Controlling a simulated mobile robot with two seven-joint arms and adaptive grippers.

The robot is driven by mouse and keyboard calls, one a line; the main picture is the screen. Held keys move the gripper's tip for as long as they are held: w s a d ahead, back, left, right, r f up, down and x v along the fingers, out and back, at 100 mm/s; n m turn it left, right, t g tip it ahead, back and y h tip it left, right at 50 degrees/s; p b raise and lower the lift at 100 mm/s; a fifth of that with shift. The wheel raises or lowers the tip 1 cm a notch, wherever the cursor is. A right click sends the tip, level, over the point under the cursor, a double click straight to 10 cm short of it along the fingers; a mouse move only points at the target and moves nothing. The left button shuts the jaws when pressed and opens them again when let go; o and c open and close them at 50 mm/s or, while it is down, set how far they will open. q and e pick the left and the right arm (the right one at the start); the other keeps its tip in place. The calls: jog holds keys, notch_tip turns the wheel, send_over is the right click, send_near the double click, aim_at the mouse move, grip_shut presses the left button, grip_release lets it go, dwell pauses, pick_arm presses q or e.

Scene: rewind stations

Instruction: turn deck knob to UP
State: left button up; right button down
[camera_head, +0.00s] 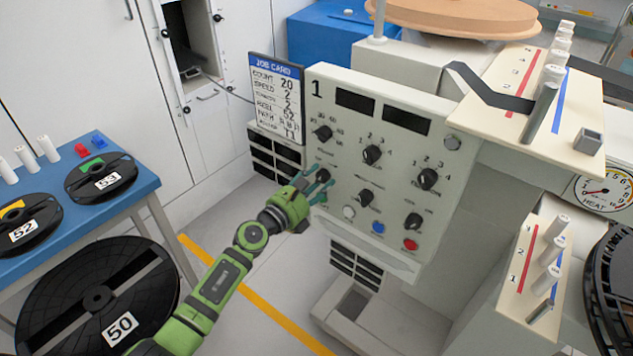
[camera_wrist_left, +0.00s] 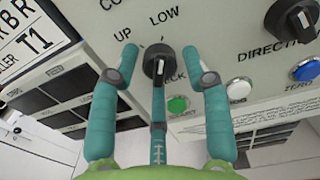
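The deck knob (camera_wrist_left: 158,62) is a black knob on the cream control panel (camera_head: 345,150). In the left wrist view UP is printed to its upper left and LOW above it. A pale line shows on the knob, but I cannot tell for sure which label it points at. The DECK label is partly hidden. My left gripper (camera_wrist_left: 167,68) is open, with teal fingers on either side of the knob and visible gaps to it. In the head view the left gripper (camera_head: 318,186) is at the panel's left edge, partly covering the knob. My right gripper is not in view.
Other black knobs, such as the direction knob (camera_wrist_left: 292,18), sit to the right. Green (camera_wrist_left: 178,104), white (camera_wrist_left: 238,90) and blue (camera_wrist_left: 305,70) buttons lie below. A job card (camera_head: 277,100) stands left of the panel. A blue table (camera_head: 135,195) with reels is further left.

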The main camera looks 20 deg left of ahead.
pick_arm(q)
grip_shut()
jog(key=shift+n, duration=0.3)
jog(key=shift+n+p, duration=0.5)
jog(key=shift+n, duration=0.3)
jog(key=n+p, duration=0.1)
jog(key=n, duration=0.2)
jog(key=shift+n, duration=0.3)
jog(key=n+p, duration=0.1)
jog(key=n, duration=0.5)
jog(key=shift+d+p, duration=0.1)
jog(key=shift+p, duration=0.2)
jog(key=shift+f, duration=0.1)
jog(key=o, duration=0.6)
grip_release()
jog(key=shift+c, duration=0.2)
